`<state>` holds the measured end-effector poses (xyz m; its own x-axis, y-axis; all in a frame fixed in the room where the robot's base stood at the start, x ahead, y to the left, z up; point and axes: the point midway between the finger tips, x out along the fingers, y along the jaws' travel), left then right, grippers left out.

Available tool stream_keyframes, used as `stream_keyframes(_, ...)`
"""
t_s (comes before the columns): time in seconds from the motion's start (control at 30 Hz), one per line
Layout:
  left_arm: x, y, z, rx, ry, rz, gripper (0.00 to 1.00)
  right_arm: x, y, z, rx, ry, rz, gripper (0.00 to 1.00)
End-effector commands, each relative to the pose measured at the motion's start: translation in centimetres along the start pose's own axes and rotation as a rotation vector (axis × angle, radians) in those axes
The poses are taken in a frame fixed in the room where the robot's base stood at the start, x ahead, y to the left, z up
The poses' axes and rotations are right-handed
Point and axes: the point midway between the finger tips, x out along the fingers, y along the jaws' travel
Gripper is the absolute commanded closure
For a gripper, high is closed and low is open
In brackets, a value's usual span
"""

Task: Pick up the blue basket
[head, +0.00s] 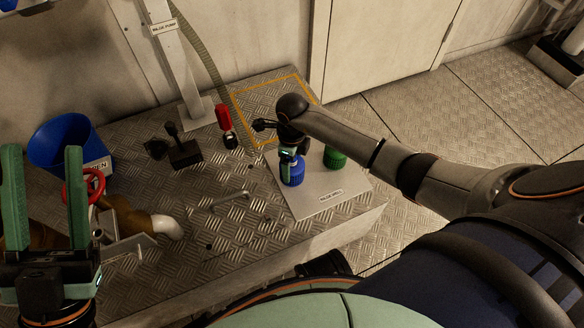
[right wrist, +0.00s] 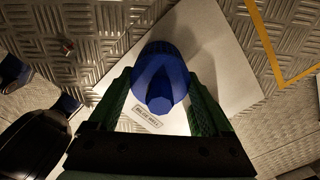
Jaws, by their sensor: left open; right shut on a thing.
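The blue basket (head: 293,174), a small ribbed blue cylinder, is upright at the light grey plate. I cannot tell whether its base touches the plate. My right gripper (head: 288,154) comes down on it from above and is shut on its top. In the right wrist view the blue basket (right wrist: 162,82) sits between the two green fingers, its raised grip towards me. My left gripper (head: 45,160) is open and empty at the far left, its fingers pointing up in the picture in front of a blue bin.
A red-handled part (head: 224,117), a black lever block (head: 183,152), a red ring valve (head: 85,186) and the blue bin (head: 58,138) are to the left.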

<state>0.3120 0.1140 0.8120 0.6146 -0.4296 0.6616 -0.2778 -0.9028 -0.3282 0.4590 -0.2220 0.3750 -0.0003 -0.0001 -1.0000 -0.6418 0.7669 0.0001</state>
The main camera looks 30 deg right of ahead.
Motion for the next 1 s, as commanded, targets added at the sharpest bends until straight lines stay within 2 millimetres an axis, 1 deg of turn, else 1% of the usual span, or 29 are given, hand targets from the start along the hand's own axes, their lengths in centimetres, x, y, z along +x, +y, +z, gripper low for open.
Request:
stream_keyframes(0.17,0.1,-0.1,-0.1,0.001,-0.001,0.0,0.5,-0.2,0.0,0.0,0.0,-0.001,-0.001,0.76)
stream_keyframes(0.27,0.3,-0.2,-0.3,0.0,-0.001,0.001,0.5,-0.7,-0.1,0.0,0.0,-0.001,-0.001,0.76)
stream_keyframes(0.37,0.7,-0.5,-0.8,-0.002,0.001,0.0,0.5,-1.6,-0.1,0.0,-0.001,-0.001,-0.002,0.76)
stream_keyframes(0.5,1.7,-1.1,-2.0,-0.009,0.009,-0.004,0.5,-3.9,-0.1,0.0,-0.001,-0.001,-0.003,0.76)
stream_keyframes(0.57,2.1,-1.4,-2.5,-0.015,0.016,-0.007,0.5,-4.6,0.3,-0.7,-0.002,0.0,-0.003,0.76)
stream_keyframes(0.83,4.2,-2.9,-5.0,-0.025,0.031,-0.012,0.5,-9.6,2.5,-4.3,-0.004,0.001,-0.003,0.76)
stream_keyframes(1.0,5.1,-3.4,-6.2,0.004,0.044,-0.008,0.5,-10.9,4.4,-7.3,-0.004,0.003,0.0,0.76)
